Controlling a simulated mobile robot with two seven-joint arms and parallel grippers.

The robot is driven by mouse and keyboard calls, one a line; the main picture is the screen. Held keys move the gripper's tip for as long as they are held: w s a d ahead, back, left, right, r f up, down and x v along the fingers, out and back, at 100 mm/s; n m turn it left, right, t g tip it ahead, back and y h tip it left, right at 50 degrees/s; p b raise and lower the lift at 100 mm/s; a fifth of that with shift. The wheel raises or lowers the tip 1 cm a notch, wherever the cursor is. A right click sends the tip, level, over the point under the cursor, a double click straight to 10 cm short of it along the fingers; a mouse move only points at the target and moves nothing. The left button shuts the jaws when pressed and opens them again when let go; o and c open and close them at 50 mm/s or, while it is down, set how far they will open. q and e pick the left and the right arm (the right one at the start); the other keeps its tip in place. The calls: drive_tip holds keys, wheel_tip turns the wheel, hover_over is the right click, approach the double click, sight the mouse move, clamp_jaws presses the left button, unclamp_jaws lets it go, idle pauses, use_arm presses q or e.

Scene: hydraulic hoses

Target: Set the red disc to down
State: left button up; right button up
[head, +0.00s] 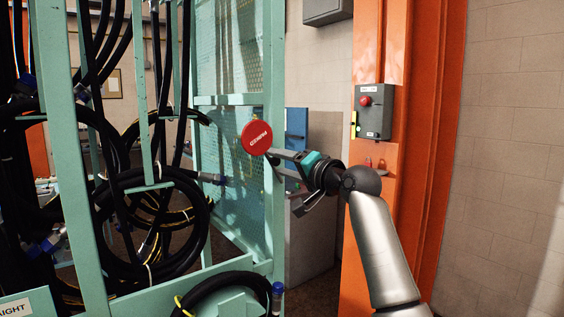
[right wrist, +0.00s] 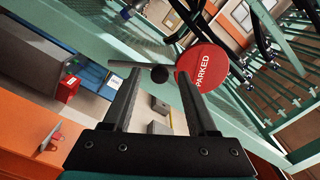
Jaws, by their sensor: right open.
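The red disc (head: 256,137) is mounted on the teal frame's right post and faces the head camera. Its white word reads PARKED and looks tilted, nearly upside down, in the head view. The disc also shows in the right wrist view (right wrist: 203,62), just beyond the tip of the right-hand finger. My right gripper (head: 275,159) is open, with its fingertips close to the disc's lower right edge. In the right wrist view a dark round knob (right wrist: 159,74) appears between the open fingers (right wrist: 160,88). I cannot tell whether anything touches. My left gripper is not in view.
The teal frame (head: 268,220) holds several coiled black hoses (head: 150,220) on the left. A blue panel (head: 297,125) is behind the gripper.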

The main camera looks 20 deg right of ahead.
drive_tip(key=shift+w, duration=0.1)
clamp_jaws()
idle(0.5)
idle(1.0)
